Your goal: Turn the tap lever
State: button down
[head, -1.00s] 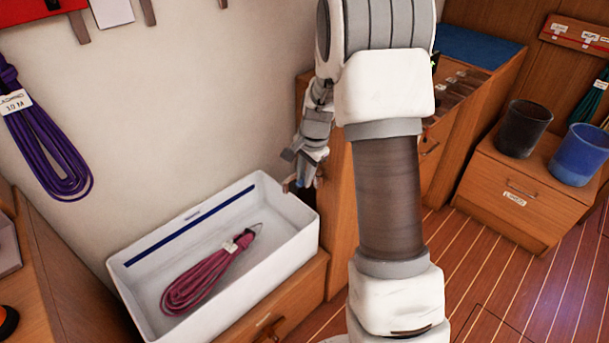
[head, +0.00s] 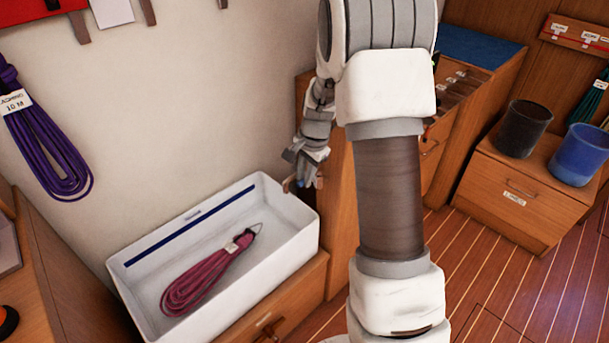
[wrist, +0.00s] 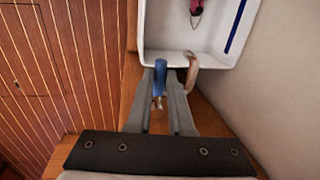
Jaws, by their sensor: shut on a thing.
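The tap's blue lever (wrist: 160,76) stands between the fingers of my gripper (wrist: 163,84) in the wrist view, and the fingers are shut on it. The tap's brown curved spout (wrist: 192,66) is just right of the fingers and points over the edge of the white basin (wrist: 176,57). In the head view my gripper (head: 302,180) is small, at the basin's far right corner. The spout's tip (head: 287,185) shows there, with a bit of the blue lever (head: 318,183). The tap's base is mostly hidden by my gripper.
A coil of pink line (head: 210,275) lies in the basin (head: 150,318). The wall (head: 220,90) is close behind the tap. A wooden cabinet (head: 338,225) stands right of the tap. Dark and blue buckets (head: 522,130) stand farther right. The striped floor (head: 450,265) is open.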

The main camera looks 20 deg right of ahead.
jog(key=shift+s+d+n+g+y+p, duration=0.15)
jog(key=shift+s+d+n, duration=0.35)
jog(key=shift+n, duration=0.8)
jog(key=shift+s+d+n+g+y+p, duration=0.1)
jog(key=shift+s+d+n+g+y, duration=0.25)
jog(key=shift+n, duration=0.95)
jog(key=shift+s+d+n+y+p, duration=0.1)
jog(key=shift+s+d+n, duration=0.45)
jog(key=shift+n, duration=0.75)
jog(key=shift+d, duration=0.1)
jog(key=c, duration=0.8)
grip_release()
jog(key=d+r+p, duration=0.1)
jog(key=r, duration=0.4)
jog(key=s+d+r+p, duration=0.1)
jog(key=r, duration=0.5)
jog(key=d+r+p, duration=0.1)
jog(key=r, duration=0.5)
jog(key=shift+s+r+p, duration=0.1)
jog(key=shift+s+p, duration=0.15)
jog(key=shift+p, duration=0.15)
